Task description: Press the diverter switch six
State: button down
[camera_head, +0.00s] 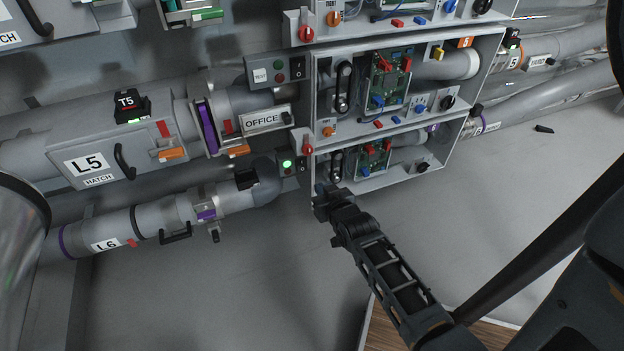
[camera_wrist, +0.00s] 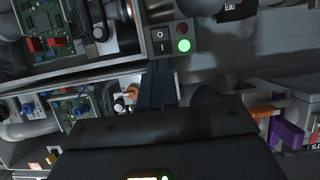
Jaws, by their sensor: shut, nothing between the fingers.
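A small black rocker switch marked 0 and I (camera_head: 302,167) sits beside a lit green lamp (camera_head: 287,163) on the panel at the left end of the lowest open box, by the L6 pipe (camera_head: 105,244). In the wrist view the rocker (camera_wrist: 160,41) and the glowing green lamp (camera_wrist: 183,45) show at top centre. I cannot read a number on this switch. My gripper (camera_head: 322,200) is shut and empty, just below and right of the switch in the head view. In the wrist view its dark fingers (camera_wrist: 157,80) point up towards the panel; contact is not visible.
Above is a larger open box with a circuit board (camera_head: 388,80), an OFFICE label (camera_head: 265,120) and a red knob (camera_head: 307,149) near its lower left corner. The L5 hatch pipe (camera_head: 85,165) runs left. The grey wall below the L6 pipe is clear.

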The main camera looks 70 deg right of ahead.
aim_at(302, 170)
jog(key=b+x, duration=0.3)
jog(key=x, duration=1)
jog(key=shift+w+d+b, duration=0.2)
jog(key=shift+b, duration=0.15)
jog(key=shift+f, duration=0.15)
jog(key=b, duration=0.2)
jog(key=f+t+b, duration=0.1)
jog(key=shift+w+d+h+b, duration=0.15)
jog(key=shift+w+h+b, duration=0.1)
jog(key=shift+h+b, duration=0.15)
jog(key=b, duration=0.3)
jog(key=t+h+b, duration=0.1)
jog(key=b, duration=0.2)
jog(key=shift+w+d+f+h, duration=0.15)
jog(key=shift+f+h, duration=0.1)
jog(key=shift+h, duration=0.05)
jog(key=shift+r+p, duration=0.3)
